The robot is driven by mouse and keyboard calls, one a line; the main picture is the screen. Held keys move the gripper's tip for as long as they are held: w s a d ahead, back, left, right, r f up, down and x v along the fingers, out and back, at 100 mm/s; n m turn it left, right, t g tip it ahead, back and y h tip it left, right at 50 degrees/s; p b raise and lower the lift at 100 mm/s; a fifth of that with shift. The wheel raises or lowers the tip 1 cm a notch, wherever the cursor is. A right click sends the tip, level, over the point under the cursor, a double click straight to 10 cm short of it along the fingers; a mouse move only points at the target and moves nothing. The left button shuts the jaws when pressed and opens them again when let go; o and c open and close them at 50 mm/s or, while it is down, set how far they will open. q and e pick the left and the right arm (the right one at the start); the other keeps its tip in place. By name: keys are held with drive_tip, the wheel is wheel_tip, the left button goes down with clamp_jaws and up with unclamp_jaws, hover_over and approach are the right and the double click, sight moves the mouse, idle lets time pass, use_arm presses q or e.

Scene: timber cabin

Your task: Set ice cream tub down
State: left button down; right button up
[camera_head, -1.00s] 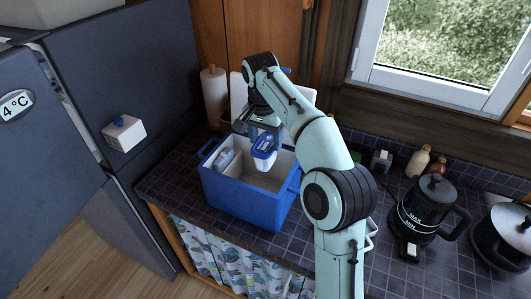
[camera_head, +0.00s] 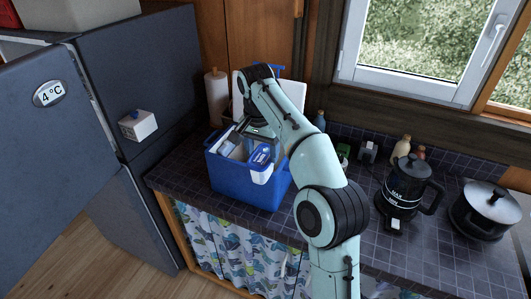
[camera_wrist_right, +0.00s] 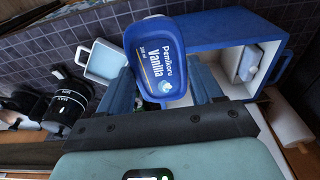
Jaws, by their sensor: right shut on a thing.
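The ice cream tub (camera_head: 261,165) is white with a blue lid marked "Vanilla"; the lid (camera_wrist_right: 161,60) faces the right wrist camera. My right gripper (camera_head: 262,143) is shut on the tub, its fingers (camera_wrist_right: 165,88) on either side of it. The blue cooler box (camera_head: 238,183) stands open on the counter. In the head view the tub overlaps the cooler's front rim; its exact height above the rim is hard to tell. The cooler (camera_wrist_right: 216,28) also shows behind the tub in the wrist view. My left gripper is not in view.
A white carton (camera_head: 228,146) is inside the cooler at the left. A paper roll (camera_head: 216,97) stands behind it. A black kettle (camera_head: 405,187) and a pot (camera_head: 484,209) are to the right. The fridge (camera_head: 135,75) is at left with its door open.

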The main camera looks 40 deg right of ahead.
sight(259, 162)
drive_tip(key=shift+s+a+f+n, duration=0.2)
drive_tip(key=shift+s+a+f, duration=0.15)
drive_tip(key=shift+a, duration=0.25)
drive_tip(key=shift+s+a+f+n, duration=0.25)
drive_tip(key=shift+s+a, duration=0.2)
drive_tip(key=shift+a, duration=0.15)
drive_tip(key=s+a+f+n, duration=0.1)
drive_tip(key=a+f+n, duration=0.5)
drive_tip(key=f, duration=0.6)
drive_tip(key=s+a+f+n+y, duration=0.1)
drive_tip(key=a+f+n, duration=0.5)
drive_tip(key=a+f, duration=0.5)
wheel_tip(259, 162, down, 2)
drive_tip(key=shift+a+t, duration=0.3)
drive_tip(key=shift+t, duration=0.1)
